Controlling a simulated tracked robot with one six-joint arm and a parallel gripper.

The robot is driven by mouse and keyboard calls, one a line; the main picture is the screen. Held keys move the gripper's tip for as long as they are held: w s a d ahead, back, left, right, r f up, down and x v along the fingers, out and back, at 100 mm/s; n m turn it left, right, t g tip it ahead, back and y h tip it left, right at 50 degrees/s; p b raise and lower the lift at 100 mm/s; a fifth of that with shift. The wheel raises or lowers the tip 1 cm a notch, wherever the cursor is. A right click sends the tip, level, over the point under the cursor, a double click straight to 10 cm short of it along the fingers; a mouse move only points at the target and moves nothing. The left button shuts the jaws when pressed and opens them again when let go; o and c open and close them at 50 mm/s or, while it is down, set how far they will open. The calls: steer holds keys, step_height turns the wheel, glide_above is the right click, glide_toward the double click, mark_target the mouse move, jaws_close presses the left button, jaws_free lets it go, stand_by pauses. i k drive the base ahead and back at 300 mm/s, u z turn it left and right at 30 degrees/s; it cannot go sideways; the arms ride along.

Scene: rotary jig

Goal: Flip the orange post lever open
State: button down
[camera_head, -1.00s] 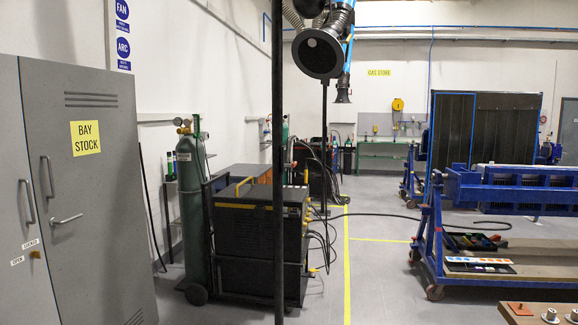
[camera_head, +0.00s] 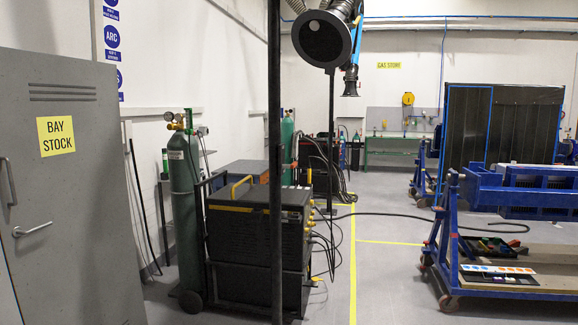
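I cannot make out an orange post lever in the current view. The blue rotary jig frame (camera_head: 447,235) stands at the right on casters, partly cut off by the right edge. My gripper is not in view.
A grey BAY STOCK cabinet (camera_head: 75,190) stands close at the left. A green gas cylinder (camera_head: 184,225) and a black welding machine (camera_head: 243,240) stand beside a dark vertical pole (camera_head: 274,120). A hose (camera_head: 420,218) crosses the floor. Grey floor (camera_head: 385,285) lies clear between welder and jig.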

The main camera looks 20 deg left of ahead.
mark_target(294, 164)
steer(key=z, duration=0.05)
steer(key=i, duration=2)
steer(key=u, duration=0.4)
